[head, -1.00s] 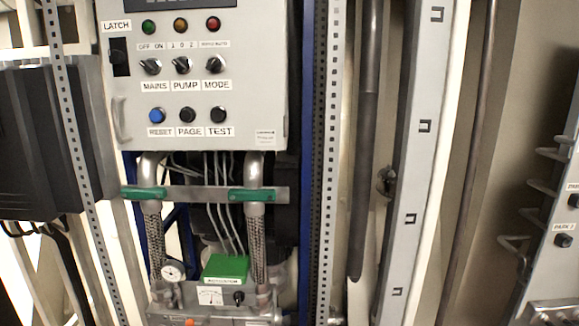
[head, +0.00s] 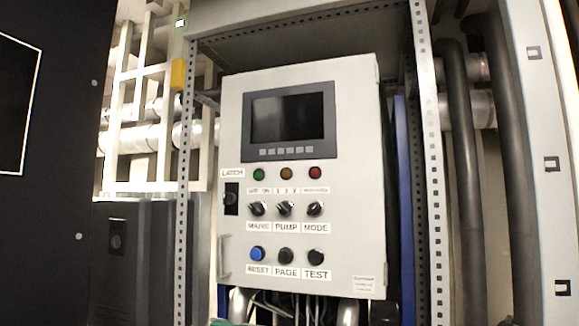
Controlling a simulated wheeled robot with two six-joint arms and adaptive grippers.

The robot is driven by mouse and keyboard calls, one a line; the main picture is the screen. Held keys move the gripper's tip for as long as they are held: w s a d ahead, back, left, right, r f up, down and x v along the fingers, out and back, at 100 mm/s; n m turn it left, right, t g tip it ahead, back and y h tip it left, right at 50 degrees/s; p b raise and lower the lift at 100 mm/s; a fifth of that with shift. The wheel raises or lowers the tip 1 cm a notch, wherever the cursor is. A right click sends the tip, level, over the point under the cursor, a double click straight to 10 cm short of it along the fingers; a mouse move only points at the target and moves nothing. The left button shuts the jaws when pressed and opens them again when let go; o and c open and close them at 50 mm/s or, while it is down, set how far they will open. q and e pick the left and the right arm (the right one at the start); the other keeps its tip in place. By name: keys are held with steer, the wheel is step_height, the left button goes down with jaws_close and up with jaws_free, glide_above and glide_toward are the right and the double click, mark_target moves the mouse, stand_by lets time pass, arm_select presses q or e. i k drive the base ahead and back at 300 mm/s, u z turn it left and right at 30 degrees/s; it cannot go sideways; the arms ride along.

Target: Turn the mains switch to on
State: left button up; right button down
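The mains switch (head: 257,209) is a black rotary knob on the front of a light grey control box (head: 345,150), at the left of a row of three knobs. Its label MAINS is below it and OFF ON marks are above it. The knob is too small to tell for sure which mark it points at. The pump knob (head: 285,209) and mode knob (head: 315,209) are to its right. Neither of my grippers shows in the head view.
A dark screen (head: 288,117) and three lamps are above the knobs. The blue reset button (head: 257,254) is below the mains switch. A black latch (head: 231,198) and a handle (head: 223,257) are at the box's left edge. Perforated metal posts (head: 428,160) flank the box.

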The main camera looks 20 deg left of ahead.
mark_target(257, 208)
steer(key=z, duration=1.3)
steer(key=i, duration=0.4)
steer(key=u, duration=2.3)
